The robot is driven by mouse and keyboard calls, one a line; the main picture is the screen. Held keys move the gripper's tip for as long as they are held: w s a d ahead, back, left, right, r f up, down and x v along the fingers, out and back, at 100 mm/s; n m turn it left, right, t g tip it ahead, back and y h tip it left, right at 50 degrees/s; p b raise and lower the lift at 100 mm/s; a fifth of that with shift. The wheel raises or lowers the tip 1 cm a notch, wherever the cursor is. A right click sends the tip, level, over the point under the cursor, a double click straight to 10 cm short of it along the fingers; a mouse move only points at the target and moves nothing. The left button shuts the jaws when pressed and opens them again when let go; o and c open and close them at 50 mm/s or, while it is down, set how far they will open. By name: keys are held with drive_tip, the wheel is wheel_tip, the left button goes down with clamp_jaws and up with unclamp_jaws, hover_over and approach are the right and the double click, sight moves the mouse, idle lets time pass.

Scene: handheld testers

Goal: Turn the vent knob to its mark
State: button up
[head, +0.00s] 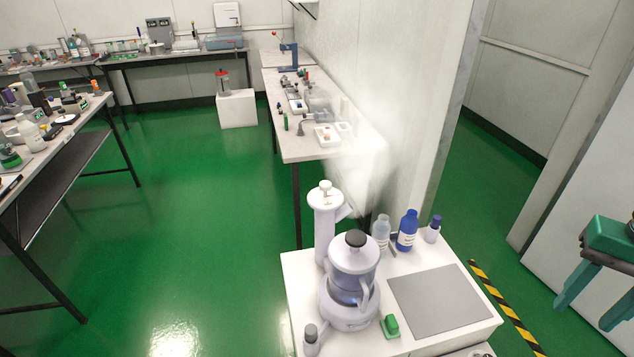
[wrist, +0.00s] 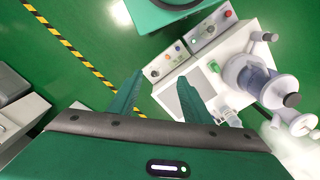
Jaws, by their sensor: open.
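The vessel (head: 349,290) on the white cart has a black knob (head: 355,238) on its lid; the knob also shows in the wrist view (wrist: 291,99). A paler knob (head: 325,186) tops the white column beside it. Small control panels with knobs and buttons (wrist: 168,63) show in the wrist view at the cart's side. I cannot tell which knob is the vent knob, and no mark is readable. My gripper (head: 585,314) is open and empty at the right edge of the head view, apart from the cart. Its green fingers (wrist: 159,80) spread in the wrist view.
The white cart (head: 302,272) also carries a grey plate (head: 438,298), a green block (head: 390,326) and several bottles, including a blue one (head: 407,231). A partition wall (head: 415,90) stands behind. A yellow-black floor strip (head: 505,310) runs at right. Green floor is open at left.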

drive_tip(key=w+a+f+n+t, duration=0.1)
drive_tip(key=w+a+f+n, duration=0.15)
drive_tip(key=w+n, duration=0.6)
drive_tip(key=n+t+y, duration=0.9)
drive_tip(key=n+y, duration=0.1)
drive_tip(key=y, duration=0.5)
approach(321, 183)
drive_tip(key=w+a, duration=0.1)
drive_tip(key=w, duration=0.1)
drive_tip(key=shift+m, duration=0.25)
drive_tip(key=x, duration=1)
drive_tip(key=shift+a+f, duration=0.35)
drive_tip(key=shift+a, duration=0.1)
drive_tip(key=shift+c, duration=0.4)
drive_tip(key=shift+g, duration=0.3)
drive_tip(key=c, duration=0.9)
